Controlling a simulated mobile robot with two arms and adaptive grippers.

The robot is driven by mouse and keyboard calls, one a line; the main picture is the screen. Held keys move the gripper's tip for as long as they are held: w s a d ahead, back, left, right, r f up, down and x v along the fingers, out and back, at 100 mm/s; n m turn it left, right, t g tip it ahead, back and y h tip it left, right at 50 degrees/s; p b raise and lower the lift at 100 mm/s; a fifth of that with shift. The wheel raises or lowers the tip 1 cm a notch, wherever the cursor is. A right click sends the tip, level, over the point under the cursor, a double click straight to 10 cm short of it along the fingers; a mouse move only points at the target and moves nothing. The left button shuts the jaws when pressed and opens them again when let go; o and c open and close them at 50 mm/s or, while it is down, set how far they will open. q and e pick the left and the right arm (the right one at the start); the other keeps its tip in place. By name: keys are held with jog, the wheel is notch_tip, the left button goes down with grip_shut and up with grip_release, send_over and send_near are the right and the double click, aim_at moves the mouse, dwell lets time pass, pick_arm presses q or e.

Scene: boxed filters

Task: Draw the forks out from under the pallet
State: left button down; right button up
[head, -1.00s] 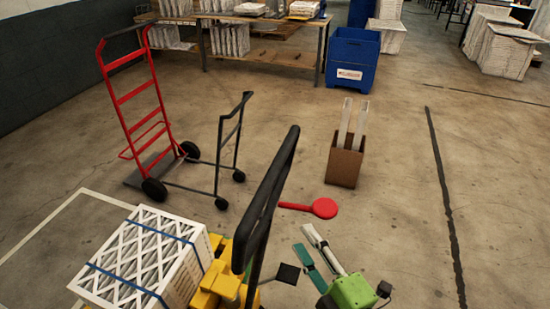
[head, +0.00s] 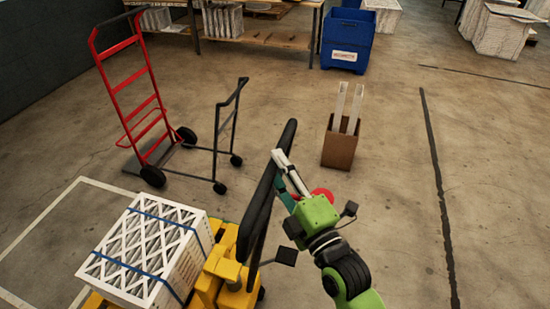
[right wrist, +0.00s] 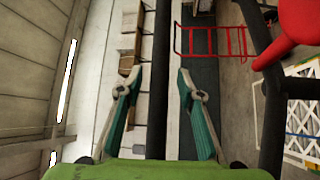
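A yellow pallet jack (head: 234,270) stands at the bottom, left of centre. Its black handle (head: 262,208) rises toward the middle. A strapped block of white-framed filters (head: 150,250) sits over the forks. The forks and the pallet are largely hidden by this load and the frame edge. My right gripper (head: 281,167) is at the upper part of the handle. In the right wrist view its fingers (right wrist: 158,80) are apart, with a black bar (right wrist: 158,45) running between them. Contact cannot be made out. My left gripper is not in view.
A red hand truck (head: 130,90) and a dark wheeled frame (head: 228,130) stand behind the load. A brown box with white strips (head: 339,150) and a blue bin (head: 347,42) stand farther back. Floor at right is clear. A red round piece (head: 322,192) shows behind my right gripper.

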jog(key=shift+x, duration=0.8)
grip_shut()
jog(key=shift+d, duration=0.1)
